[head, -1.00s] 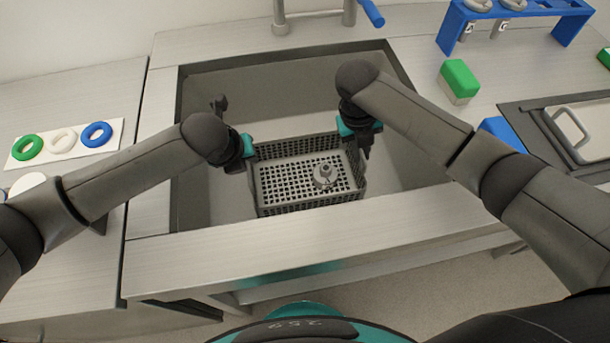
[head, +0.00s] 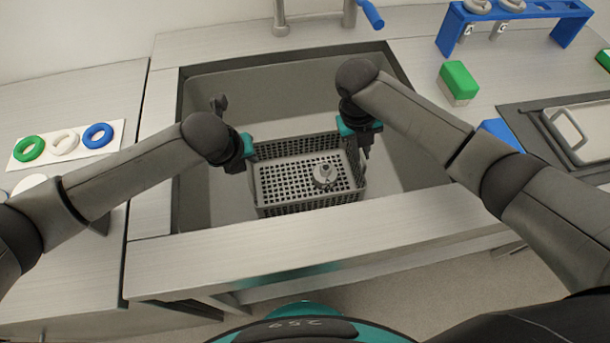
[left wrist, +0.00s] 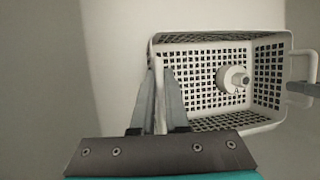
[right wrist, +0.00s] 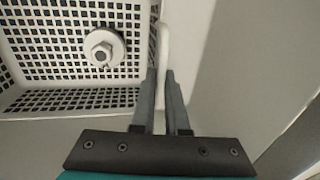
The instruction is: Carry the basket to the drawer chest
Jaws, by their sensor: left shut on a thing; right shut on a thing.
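A grey mesh basket (head: 285,200) is in the sink basin, between my two grippers. A small round metal part (head: 325,175) lies inside it; the part also shows in the left wrist view (left wrist: 233,79) and the right wrist view (right wrist: 104,47). My left gripper (head: 248,163) is shut on the basket's left side, with the wall between its fingers in the left wrist view (left wrist: 160,90). My right gripper (head: 364,150) is shut on the handle at the basket's right side; the handle is between its fingers in the right wrist view (right wrist: 163,70). I cannot make out the drawer chest.
The sink (head: 215,90) has raised walls around the basket, with a front counter edge (head: 330,225) towards me. A faucet (head: 281,20) stands behind. Right are a green-and-white block (head: 458,82), a blue rack (head: 515,15) and a tray (head: 590,130). Coloured rings (head: 65,143) lie left.

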